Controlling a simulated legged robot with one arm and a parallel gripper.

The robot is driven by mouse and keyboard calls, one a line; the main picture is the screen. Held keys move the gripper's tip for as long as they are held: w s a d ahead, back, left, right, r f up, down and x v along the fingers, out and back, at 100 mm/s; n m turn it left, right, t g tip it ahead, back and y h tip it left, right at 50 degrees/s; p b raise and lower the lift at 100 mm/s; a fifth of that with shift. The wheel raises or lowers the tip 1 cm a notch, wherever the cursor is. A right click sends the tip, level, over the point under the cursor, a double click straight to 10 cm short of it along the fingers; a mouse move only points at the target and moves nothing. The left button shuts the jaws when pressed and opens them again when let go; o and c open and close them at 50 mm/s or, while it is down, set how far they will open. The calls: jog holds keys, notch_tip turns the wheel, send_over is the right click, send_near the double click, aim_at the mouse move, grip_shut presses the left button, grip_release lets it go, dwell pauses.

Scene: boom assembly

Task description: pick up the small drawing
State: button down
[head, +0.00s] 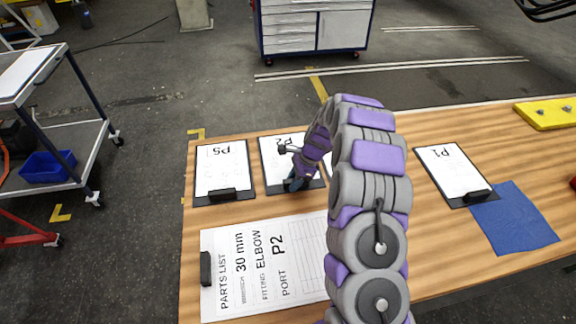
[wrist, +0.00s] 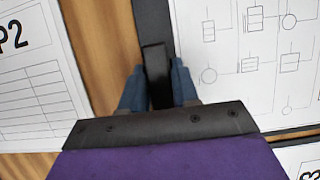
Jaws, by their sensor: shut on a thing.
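The small drawing marked P2 (head: 276,155) is a white sheet on a dark clipboard at the table's back edge, left of centre. It also shows in the wrist view (wrist: 245,60), with a diagram of boxes and circles. My gripper (head: 293,184) is at the clipboard's near edge. In the wrist view its two blue-grey fingers (wrist: 158,88) are shut on the black clip (wrist: 155,60), one on each side. The board looks flat on the table; I cannot tell whether it is lifted at all. My arm hides part of the area to its right.
The large parts list (head: 262,268) lies in front. Clipboard P5 (head: 222,168) lies to the left, P1 (head: 450,170) to the right by a blue mat (head: 513,220). Another clipboard (wrist: 300,155) is close by, mostly hidden. A yellow bar (head: 548,113) lies far right. The wooden table (head: 420,245) is bare between.

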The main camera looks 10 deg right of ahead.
jog(key=shift+a, duration=0.1)
jog(key=shift+a, duration=0.2)
jog(key=shift+r, duration=0.35)
notch_tip(320, 180, up, 9)
jog(key=shift+d+f+p, duration=0.15)
jog(key=shift+p, duration=0.85)
jog(key=shift+r, duration=0.3)
